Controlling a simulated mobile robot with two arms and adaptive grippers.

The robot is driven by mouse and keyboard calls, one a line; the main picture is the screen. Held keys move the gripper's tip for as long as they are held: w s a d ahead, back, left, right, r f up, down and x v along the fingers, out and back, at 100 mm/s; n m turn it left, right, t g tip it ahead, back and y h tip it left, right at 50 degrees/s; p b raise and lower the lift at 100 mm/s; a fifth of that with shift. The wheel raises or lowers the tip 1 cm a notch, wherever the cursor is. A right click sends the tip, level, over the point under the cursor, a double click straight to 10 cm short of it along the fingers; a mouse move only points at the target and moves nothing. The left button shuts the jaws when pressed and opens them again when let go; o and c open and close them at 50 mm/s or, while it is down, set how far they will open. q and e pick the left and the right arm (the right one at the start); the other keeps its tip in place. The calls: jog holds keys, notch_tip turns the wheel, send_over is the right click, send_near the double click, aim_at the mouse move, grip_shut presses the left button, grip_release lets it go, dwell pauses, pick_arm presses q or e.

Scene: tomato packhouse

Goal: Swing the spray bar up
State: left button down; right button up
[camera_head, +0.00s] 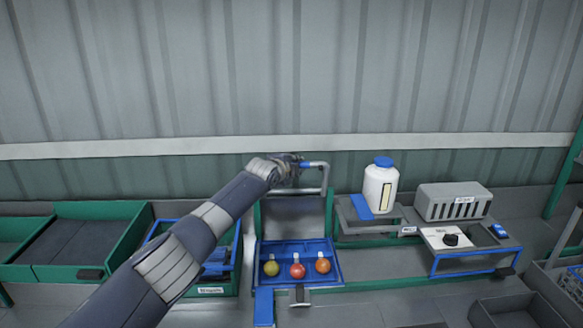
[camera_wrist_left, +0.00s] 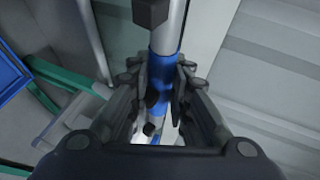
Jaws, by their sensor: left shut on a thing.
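The spray bar (camera_head: 318,165) is a grey metal tube with a blue grip section, at the back of the washing station above the blue tray. My left gripper (camera_head: 290,162) is at the bar's left part in the head view. In the left wrist view my left gripper (camera_wrist_left: 160,95) has its fingers on both sides of the bar's blue grip (camera_wrist_left: 162,72) and is shut on it. The bar's far end is partly hidden by my fingers. My right gripper is in neither view.
Three tomatoes lie in the blue tray (camera_head: 253,265) below the bar. A white bottle with a blue cap (camera_head: 381,188) and a grey slotted box (camera_head: 453,203) stand to the right. Green-framed bins (camera_head: 140,238) are at left. A corrugated wall is close behind.

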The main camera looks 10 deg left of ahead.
pick_arm(q)
jog(key=shift+w+r, duration=0.1)
jog(key=shift+r, duration=0.35)
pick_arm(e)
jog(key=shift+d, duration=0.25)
pick_arm(q)
jog(key=c, duration=1.5)
grip_release()
jog(key=shift+o, duration=0.2)
jog(key=shift+f, duration=0.2)
jog(key=v, duration=1.2)
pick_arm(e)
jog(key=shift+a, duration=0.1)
pick_arm(q)
jog(key=shift+f, duration=0.2)
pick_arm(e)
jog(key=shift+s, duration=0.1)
